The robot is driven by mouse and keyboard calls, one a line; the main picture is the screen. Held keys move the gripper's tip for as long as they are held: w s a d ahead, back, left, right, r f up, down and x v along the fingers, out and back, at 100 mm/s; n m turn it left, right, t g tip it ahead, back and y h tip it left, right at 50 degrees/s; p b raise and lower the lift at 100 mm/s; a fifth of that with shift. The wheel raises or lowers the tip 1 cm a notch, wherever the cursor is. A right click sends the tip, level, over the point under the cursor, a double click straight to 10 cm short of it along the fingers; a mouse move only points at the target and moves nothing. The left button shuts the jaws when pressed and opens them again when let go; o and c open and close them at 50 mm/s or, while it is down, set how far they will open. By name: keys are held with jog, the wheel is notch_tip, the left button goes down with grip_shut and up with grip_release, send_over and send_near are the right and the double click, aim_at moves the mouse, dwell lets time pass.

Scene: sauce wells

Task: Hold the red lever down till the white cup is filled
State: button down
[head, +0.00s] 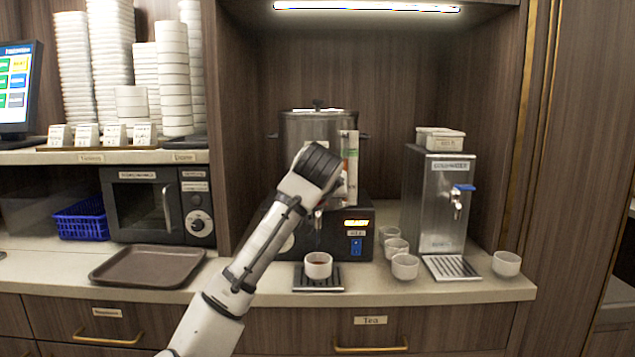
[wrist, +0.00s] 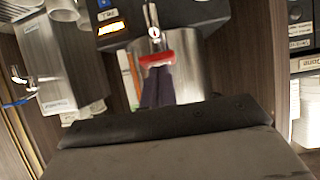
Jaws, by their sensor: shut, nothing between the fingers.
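The white cup (head: 318,268) stands upright on a small dark drip tray (head: 318,284) under the hot drink machine. Dark reddish-brown liquid shows inside it; its exact level is hard to tell. The red lever (wrist: 157,60) shows in the wrist view, below the metal tap; in the head view my arm hides it. My gripper (wrist: 158,76) is shut and empty, with its dark fingertips right at the lever. They look to be touching it, but I cannot be sure they press it. No clear stream of liquid shows.
The machine (head: 358,243) has a lit orange display and a steel tank (head: 310,130). A cold water dispenser (head: 437,200) stands to the right, with several empty white cups (head: 405,266) near it. A brown tray (head: 147,264) lies on the counter to the left.

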dwell(0.6)
jog(key=shift+r+p, duration=0.7)
jog(key=shift+r, duration=0.1)
jog(key=s+r+p, duration=0.2)
jog(key=s+r, duration=0.5)
jog(key=r, duration=0.4)
jog(key=shift+s, duration=0.15)
